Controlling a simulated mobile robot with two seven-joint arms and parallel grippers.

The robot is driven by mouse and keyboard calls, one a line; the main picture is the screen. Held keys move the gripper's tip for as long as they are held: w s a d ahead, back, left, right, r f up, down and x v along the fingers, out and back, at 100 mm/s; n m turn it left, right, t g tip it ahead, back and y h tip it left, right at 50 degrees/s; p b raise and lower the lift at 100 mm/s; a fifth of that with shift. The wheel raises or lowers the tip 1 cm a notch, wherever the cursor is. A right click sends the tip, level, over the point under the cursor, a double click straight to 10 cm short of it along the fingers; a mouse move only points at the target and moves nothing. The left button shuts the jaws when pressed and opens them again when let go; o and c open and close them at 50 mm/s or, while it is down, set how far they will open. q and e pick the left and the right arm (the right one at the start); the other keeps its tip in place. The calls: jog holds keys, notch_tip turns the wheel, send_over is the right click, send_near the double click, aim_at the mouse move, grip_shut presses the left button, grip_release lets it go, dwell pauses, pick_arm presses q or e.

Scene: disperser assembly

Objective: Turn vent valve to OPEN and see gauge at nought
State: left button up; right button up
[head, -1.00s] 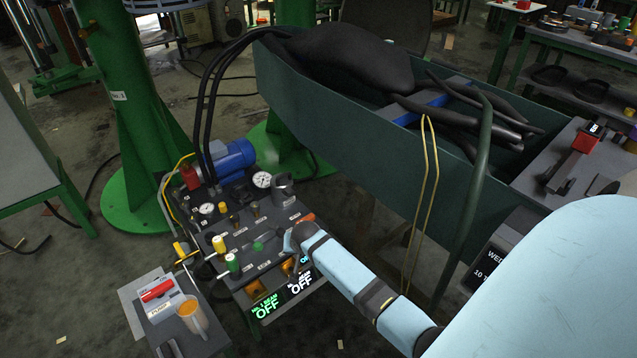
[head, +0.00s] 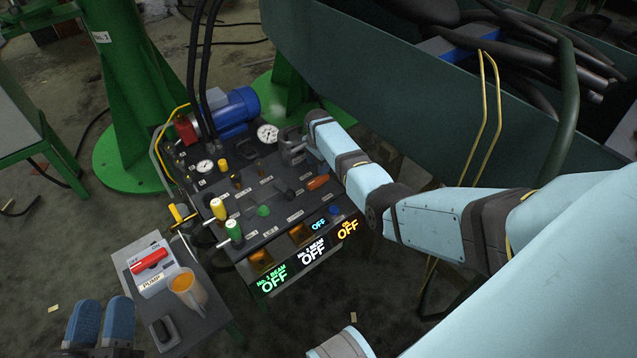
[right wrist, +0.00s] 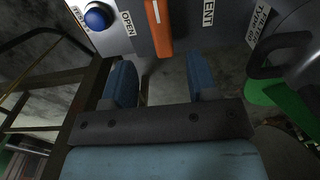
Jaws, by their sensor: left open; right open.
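The vent valve's orange handle (head: 318,182) is at the right edge of the control panel (head: 228,187). In the right wrist view the orange handle (right wrist: 158,28) lies between the OPEN and VENT labels. My right gripper (right wrist: 160,80) is open and empty; the handle is ahead of the gap between its fingers, apart from them. In the head view its fingers cannot be made out by the wrist. A white round gauge (head: 268,134) stands at the panel's back, and a smaller gauge (head: 205,166) to its left; needles are too small to read. My left gripper (head: 102,322) is open, low left.
A pump switch box (head: 150,268) with a red handle and an orange cup (head: 187,291) are on a small side table. Lit OFF displays (head: 312,252) face front. A blue button (right wrist: 97,17) is beside the OPEN label. A green trough (head: 400,100) stands behind.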

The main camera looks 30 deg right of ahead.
aim_at(318, 179)
notch_tip(318, 179, down, 8)
jog(key=b, duration=0.3)
jog(key=shift+r+b, duration=0.2)
jog(key=shift+b, duration=0.15)
pick_arm(q)
notch_tip(318, 179, down, 7)
jog(key=g, duration=0.2)
jog(key=shift+w+d+m+g, duration=0.15)
jog(key=shift+d+m+g, duration=0.15)
jog(key=shift+m+g, duration=0.1)
jog(key=shift+r, duration=0.1)
pick_arm(e)
jog(key=c, duration=0.9)
